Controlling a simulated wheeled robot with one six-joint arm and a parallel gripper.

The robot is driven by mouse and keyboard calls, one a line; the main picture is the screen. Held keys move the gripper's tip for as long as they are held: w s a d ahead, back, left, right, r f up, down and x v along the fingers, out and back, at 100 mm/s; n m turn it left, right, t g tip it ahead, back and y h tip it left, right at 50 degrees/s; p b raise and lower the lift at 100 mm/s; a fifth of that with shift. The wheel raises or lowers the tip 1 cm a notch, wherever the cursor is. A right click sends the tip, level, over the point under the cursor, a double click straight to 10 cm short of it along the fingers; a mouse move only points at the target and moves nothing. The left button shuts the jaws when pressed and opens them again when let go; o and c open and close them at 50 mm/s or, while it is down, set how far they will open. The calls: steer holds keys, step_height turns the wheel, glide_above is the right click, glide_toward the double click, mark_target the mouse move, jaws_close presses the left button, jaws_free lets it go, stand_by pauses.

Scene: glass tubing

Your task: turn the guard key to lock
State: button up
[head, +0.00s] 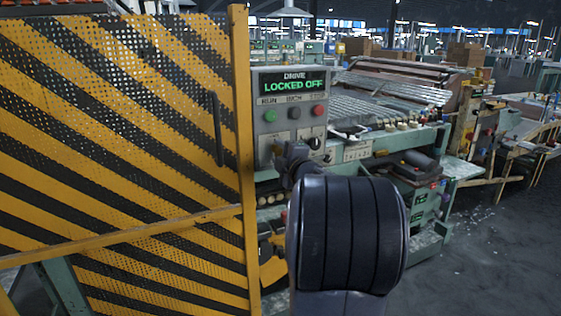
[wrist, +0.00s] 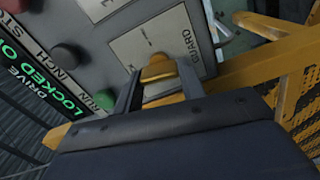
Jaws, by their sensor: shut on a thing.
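The guard key (wrist: 157,70) is a brass-yellow piece at the guard plate (wrist: 140,44) on the grey control panel (head: 260,92). The plate carries the word GUARD in the wrist view. My gripper (wrist: 158,84) is shut on the key, with one finger on each side of it. In the head view my gripper (head: 292,156) is at the lower part of the panel, and my arm hides the key. The panel's display (head: 294,85) reads DRIVE LOCKED OFF in green.
A green button (head: 270,116), a dark button (head: 294,113) and a red button (head: 318,110) sit above my gripper on the panel. A yellow-and-black striped mesh guard (head: 120,120) stands close on the left. A long machine (head: 395,92) stretches behind. Floor shows at the right.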

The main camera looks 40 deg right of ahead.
steer(key=shift+f+n+b, duration=0.15)
steer(key=shift+n+b, duration=0.3)
steer(key=shift+n, duration=0.45)
steer(key=o, duration=1)
steer(key=v, duration=1)
steer(key=shift+s, duration=0.4)
